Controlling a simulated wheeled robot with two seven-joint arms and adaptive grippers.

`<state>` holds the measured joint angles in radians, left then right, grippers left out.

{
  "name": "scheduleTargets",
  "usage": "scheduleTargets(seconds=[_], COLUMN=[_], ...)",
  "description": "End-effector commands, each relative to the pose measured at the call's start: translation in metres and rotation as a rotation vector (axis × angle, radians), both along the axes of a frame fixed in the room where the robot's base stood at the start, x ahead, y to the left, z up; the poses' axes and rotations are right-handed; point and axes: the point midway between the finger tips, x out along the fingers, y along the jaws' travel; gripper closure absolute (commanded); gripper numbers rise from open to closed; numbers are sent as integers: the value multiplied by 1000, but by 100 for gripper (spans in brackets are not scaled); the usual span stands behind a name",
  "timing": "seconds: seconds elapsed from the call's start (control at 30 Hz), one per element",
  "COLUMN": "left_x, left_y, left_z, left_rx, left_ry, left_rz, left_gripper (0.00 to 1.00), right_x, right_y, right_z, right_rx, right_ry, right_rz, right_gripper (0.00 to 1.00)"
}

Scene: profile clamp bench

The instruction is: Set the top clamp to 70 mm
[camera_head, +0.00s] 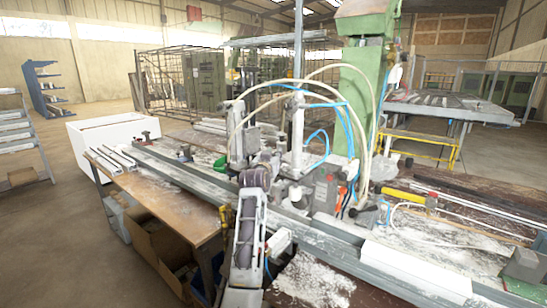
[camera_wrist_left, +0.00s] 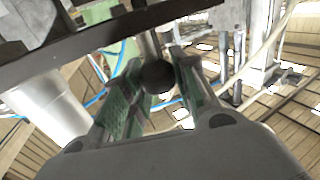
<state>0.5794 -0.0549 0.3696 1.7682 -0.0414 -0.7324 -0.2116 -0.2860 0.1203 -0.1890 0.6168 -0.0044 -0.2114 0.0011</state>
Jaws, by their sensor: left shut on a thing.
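The clamp unit (camera_head: 238,132) is a grey metal upright on the profile bench, with pale hoses looping over it. My left gripper (camera_head: 266,160) reaches up from the bottom middle to the clamp's front. In the left wrist view, a black ball knob (camera_wrist_left: 158,77) on a metal rod sits between the green-padded fingers of my left gripper (camera_wrist_left: 152,98), which is shut on it. A dark bar (camera_wrist_left: 70,48) crosses above the fingers, and a silver cylinder (camera_wrist_left: 45,103) is at the left. No millimetre setting is readable. My right gripper is not in view.
A second upright (camera_head: 297,130) with blue hoses stands close to the right. Long grey rails (camera_head: 190,178) run across the bench. A green column (camera_head: 358,95) rises behind. A white box (camera_head: 105,132) is at the left. The floor at the far left is mostly clear.

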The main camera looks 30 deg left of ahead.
Motion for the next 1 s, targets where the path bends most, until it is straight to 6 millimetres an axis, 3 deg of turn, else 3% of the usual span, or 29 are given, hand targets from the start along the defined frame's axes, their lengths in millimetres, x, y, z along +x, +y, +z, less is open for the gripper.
scheduleTargets(seconds=[0.07,0.1,0.23,0.67,1.0], left_x=[-1,-1,-1,-2,-21], left_y=[1,1,1,0,-7], left_z=[11,11,9,5,4], left_rx=[6,7,6,3,4], left_ry=[-20,-21,-16,-10,-8], left_rz=[3,3,2,1,1], left_gripper=[100,68,52,52,52], right_x=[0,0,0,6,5], right_y=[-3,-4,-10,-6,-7], right_z=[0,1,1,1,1], right_rx=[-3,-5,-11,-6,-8], right_ry=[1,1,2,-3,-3], right_rz=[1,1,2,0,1], right_gripper=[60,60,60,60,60])
